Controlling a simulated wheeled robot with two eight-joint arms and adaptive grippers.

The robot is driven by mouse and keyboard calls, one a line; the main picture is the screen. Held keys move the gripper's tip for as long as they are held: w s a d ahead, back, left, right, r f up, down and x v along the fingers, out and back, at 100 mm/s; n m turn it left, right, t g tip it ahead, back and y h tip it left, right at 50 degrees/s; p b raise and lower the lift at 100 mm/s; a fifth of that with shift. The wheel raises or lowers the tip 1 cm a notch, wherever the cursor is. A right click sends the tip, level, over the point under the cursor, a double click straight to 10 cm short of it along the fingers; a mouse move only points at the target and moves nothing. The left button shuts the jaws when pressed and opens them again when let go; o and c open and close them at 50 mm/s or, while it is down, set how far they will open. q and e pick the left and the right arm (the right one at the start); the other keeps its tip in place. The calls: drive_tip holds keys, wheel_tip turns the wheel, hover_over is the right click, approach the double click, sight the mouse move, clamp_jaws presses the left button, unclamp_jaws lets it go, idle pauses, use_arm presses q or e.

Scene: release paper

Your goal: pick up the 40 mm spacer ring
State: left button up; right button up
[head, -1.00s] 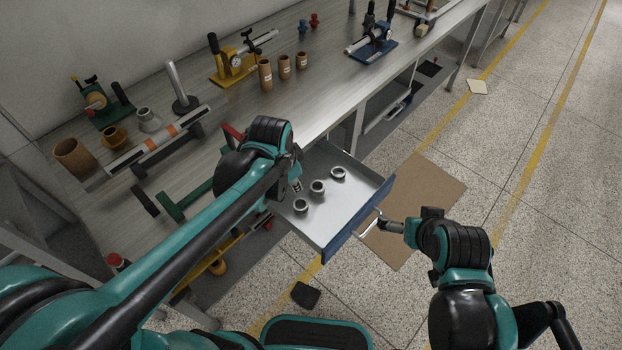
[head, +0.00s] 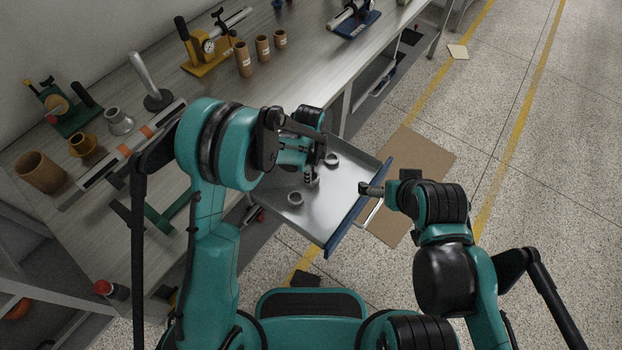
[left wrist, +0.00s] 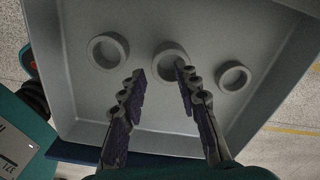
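Three grey spacer rings lie in a row in the open metal drawer (head: 335,199). In the left wrist view they are a left ring (left wrist: 91,52), a middle ring (left wrist: 156,63) and a right ring (left wrist: 222,79). The left one looks widest and the right one narrowest. No size marks are readable, so I cannot tell which is 40 mm. My left gripper (left wrist: 160,70) is open and empty, its fingertips over the middle ring, partly covering it. In the head view this gripper (head: 311,178) points down into the drawer. My right gripper (head: 371,190) is at the drawer's front; its fingers are unclear.
The drawer's blue front (head: 345,228) and raised walls surround the rings. The workbench (head: 222,100) beside it carries brown cups (head: 243,60), a yellow gauge fixture (head: 205,58) and other tools. A brown mat (head: 418,165) lies on the floor beyond.

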use_arm(q)
drive_tip(key=f, duration=0.1)
drive_tip(key=f+b, duration=0.1)
drive_tip(key=f, duration=0.1)
drive_tip(key=f+b, duration=0.1)
drive_tip(key=shift+s+d+f, duration=0.2)
drive_tip(key=shift+s+f, duration=0.1)
drive_tip(key=shift+s, duration=0.05)
clamp_jaws()
drive_tip(key=shift+r, duration=0.15)
